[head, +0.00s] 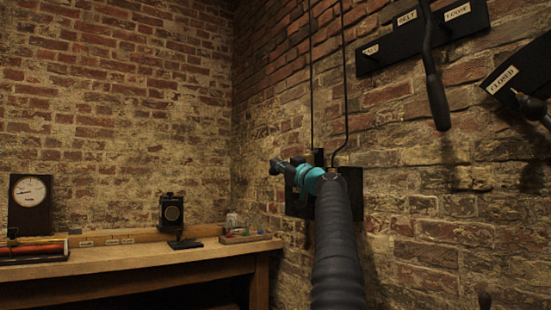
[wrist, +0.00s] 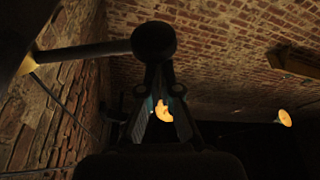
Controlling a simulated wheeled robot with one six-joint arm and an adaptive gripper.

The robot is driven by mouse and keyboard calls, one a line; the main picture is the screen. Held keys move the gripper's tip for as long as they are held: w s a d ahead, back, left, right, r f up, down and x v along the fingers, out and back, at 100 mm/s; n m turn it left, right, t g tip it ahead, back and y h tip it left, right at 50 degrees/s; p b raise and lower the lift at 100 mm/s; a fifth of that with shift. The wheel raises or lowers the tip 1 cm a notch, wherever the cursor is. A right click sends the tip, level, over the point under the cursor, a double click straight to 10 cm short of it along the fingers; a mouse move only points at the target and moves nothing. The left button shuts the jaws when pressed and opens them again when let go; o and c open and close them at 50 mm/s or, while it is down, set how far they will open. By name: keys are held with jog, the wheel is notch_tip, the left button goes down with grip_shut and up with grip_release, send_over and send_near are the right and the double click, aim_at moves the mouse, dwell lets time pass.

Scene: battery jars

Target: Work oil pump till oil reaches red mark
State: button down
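The pump's place on the wall is not clear; a black plate (head: 355,193) with brass parts sits behind my arm at the right wall. In the wrist view, a dark rod (wrist: 85,50) reaches from the left and ends in a round black knob (wrist: 153,40). My gripper (wrist: 158,68) points up at this knob, with its fingers drawn close together at the tips. The knob overlaps the tips, so I cannot tell whether they touch it. In the head view, my gripper (head: 284,167) is small and dark beside the plate. No oil level or red mark shows.
Two thin pipes (head: 345,80) run up the brick wall. Levers hang at upper right beside a labelled board (head: 405,38) and a "CLOSED" sign (head: 502,79). A wooden bench (head: 140,257) at left bears a dial gauge (head: 30,192) and a black instrument (head: 172,212).

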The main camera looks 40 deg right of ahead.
jog(key=shift+w+d+f, duration=0.1)
jog(key=shift+d+f, duration=0.05)
jog(key=shift+f, duration=0.25)
jog(key=shift+d+f, duration=0.2)
jog(key=shift+d, duration=0.1)
notch_tip(320, 180, up, 5)
jog(key=a+p, duration=0.2)
jog(key=p, duration=0.1)
jog(key=b+v, duration=0.5)
jog(key=v, duration=0.5)
jog(key=shift+s, duration=0.25)
jog(key=shift+a+f, duration=0.1)
dwell(0.6)
